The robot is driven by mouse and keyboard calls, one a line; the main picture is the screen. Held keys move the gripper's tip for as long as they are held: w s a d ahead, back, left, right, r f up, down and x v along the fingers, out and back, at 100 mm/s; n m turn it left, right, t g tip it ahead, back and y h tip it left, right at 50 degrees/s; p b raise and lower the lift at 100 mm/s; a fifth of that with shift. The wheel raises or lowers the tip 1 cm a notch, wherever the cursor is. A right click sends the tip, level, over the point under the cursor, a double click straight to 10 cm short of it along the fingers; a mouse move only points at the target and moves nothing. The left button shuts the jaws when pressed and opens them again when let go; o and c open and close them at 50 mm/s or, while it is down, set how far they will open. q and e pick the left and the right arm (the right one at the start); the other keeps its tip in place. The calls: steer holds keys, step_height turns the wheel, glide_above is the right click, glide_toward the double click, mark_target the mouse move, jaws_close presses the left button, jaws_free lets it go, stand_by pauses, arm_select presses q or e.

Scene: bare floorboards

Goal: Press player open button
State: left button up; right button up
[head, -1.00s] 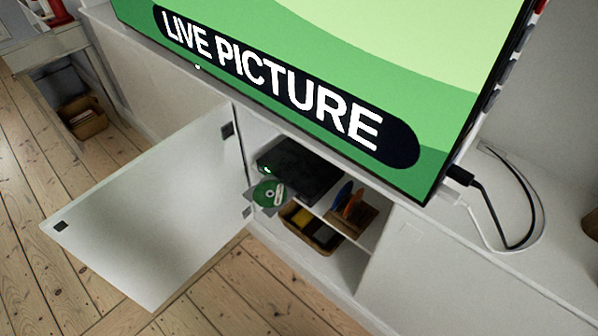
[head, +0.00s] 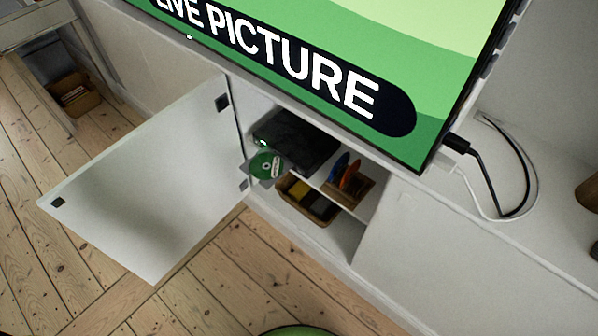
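The black player (head: 297,138) sits on the upper shelf inside the open cabinet under the television. Its disc tray (head: 252,176) is out at the front, with a green disc (head: 267,165) lying in it. A small green light shows on the player's front, near its left end. The open button is too small to make out. Neither of my grippers is in view.
The cabinet door (head: 150,180) stands wide open to the left. A television (head: 330,60) reading "PICTURE" stands on top. Below the player is a basket (head: 308,205); a wooden rack (head: 348,184) is beside it. Cables (head: 490,175) lie at right. Floorboards in front are mostly clear.

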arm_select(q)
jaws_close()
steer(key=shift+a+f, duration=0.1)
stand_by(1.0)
